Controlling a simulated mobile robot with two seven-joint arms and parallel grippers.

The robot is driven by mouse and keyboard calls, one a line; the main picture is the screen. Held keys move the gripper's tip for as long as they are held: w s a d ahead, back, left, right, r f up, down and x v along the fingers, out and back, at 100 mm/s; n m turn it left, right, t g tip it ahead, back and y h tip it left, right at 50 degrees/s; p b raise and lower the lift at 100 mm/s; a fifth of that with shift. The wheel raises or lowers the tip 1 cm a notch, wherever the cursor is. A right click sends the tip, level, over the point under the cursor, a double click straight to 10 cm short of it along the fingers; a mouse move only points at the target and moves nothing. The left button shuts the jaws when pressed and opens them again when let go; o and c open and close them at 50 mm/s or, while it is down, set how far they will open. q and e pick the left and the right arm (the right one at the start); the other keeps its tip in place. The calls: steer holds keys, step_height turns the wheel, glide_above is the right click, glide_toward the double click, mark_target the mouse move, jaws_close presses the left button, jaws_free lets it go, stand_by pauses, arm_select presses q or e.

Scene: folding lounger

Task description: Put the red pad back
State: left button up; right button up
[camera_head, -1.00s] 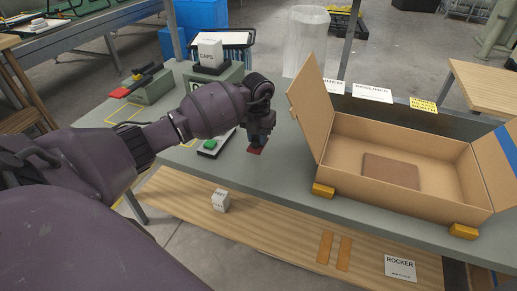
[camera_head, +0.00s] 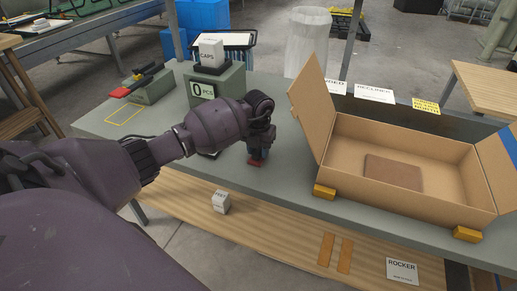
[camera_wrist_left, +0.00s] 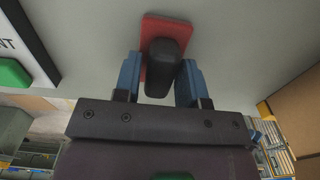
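The red pad (camera_head: 257,162) is a small flat red plate with a dark block-shaped handle. My left gripper (camera_head: 260,148) is directly above it, over the grey-green bench. In the left wrist view, the red pad (camera_wrist_left: 150,30) lies beyond my two blue fingertips, and its dark handle stands between them. My left gripper (camera_wrist_left: 160,75) appears shut on this handle, although narrow gaps seem to show beside it. I cannot tell whether the pad touches the bench. My right gripper is not in view.
An open cardboard box (camera_head: 440,155) with a brown piece inside stands to the right. A grey block marked "0 PCS" (camera_head: 218,82) is behind my arm. A yellow outline (camera_head: 124,115) on the bench at left is empty. A green button (camera_wrist_left: 12,73) shows beside the pad.

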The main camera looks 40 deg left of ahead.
arm_select(q)
steer(key=shift+o, duration=1.1)
